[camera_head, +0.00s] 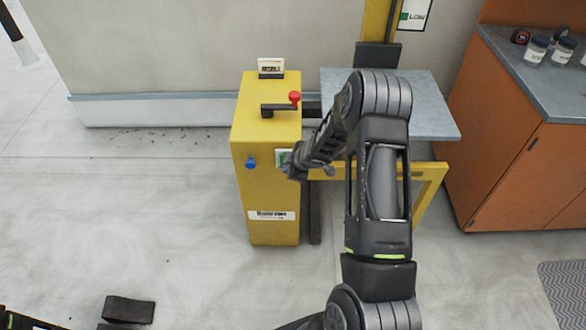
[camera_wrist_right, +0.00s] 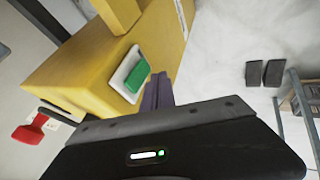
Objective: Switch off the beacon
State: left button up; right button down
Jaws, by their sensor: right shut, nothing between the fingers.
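No beacon shows in either view. A yellow cabinet (camera_head: 267,200) stands in the middle of the head view. A green switch (camera_wrist_right: 121,72) on a white plate is set in its side; in the head view the plate (camera_head: 283,157) is partly hidden by my right gripper. A lever with a red knob (camera_head: 295,98) is on top, and a blue knob (camera_head: 251,162) is on the front. My right gripper (camera_head: 287,172) is shut and empty, close beside the switch. Its fingertips (camera_wrist_right: 158,90) show next to the plate; contact cannot be told. My left gripper is not in view.
A grey platform (camera_head: 432,105) with a yellow frame (camera_head: 428,185) adjoins the cabinet on the right. An orange counter (camera_head: 520,170) holding jars (camera_head: 537,48) stands farther right.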

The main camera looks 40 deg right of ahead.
pick_arm(q)
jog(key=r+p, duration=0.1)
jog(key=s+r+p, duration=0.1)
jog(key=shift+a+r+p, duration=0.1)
jog(key=shift+p, duration=0.2)
pick_arm(e)
jog(key=v, duration=1)
jog(key=shift+s+a, duration=0.2)
jog(key=shift+s, duration=0.05)
